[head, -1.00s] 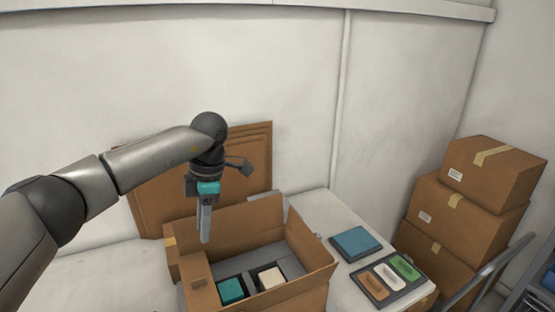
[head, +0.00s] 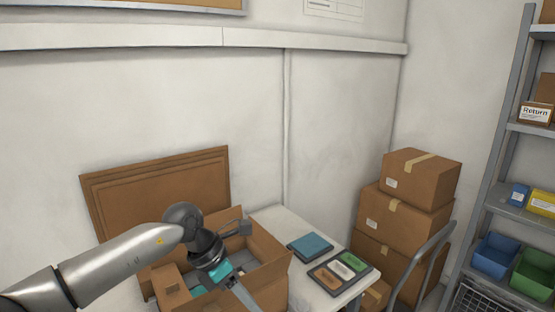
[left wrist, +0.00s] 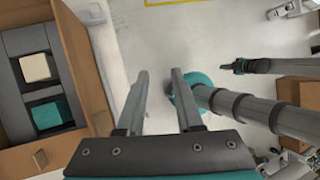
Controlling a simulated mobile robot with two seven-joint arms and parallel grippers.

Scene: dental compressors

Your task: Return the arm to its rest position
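My left arm reaches in from the left in the head view. Its gripper (head: 246,298) hangs over the right part of an open cardboard box (head: 270,273), partly cut off by the bottom edge. In the left wrist view the left gripper (left wrist: 159,74) has its two fingers apart with nothing between them, beside the box wall (left wrist: 82,65) and above the floor. The box holds a cream block (left wrist: 35,67) and a teal block (left wrist: 46,114) in separate grey compartments. What seems to be my right gripper (left wrist: 226,67) appears small at the right; its fingers are unclear.
A blue pad (head: 311,245) and a grey tray (head: 325,286) with orange, white and green pieces lie on the table, right of the box. Stacked cartons (head: 405,212), a hand cart (head: 424,262) and a shelf rack (head: 492,170) stand further right. Flat cardboard (head: 150,185) leans behind.

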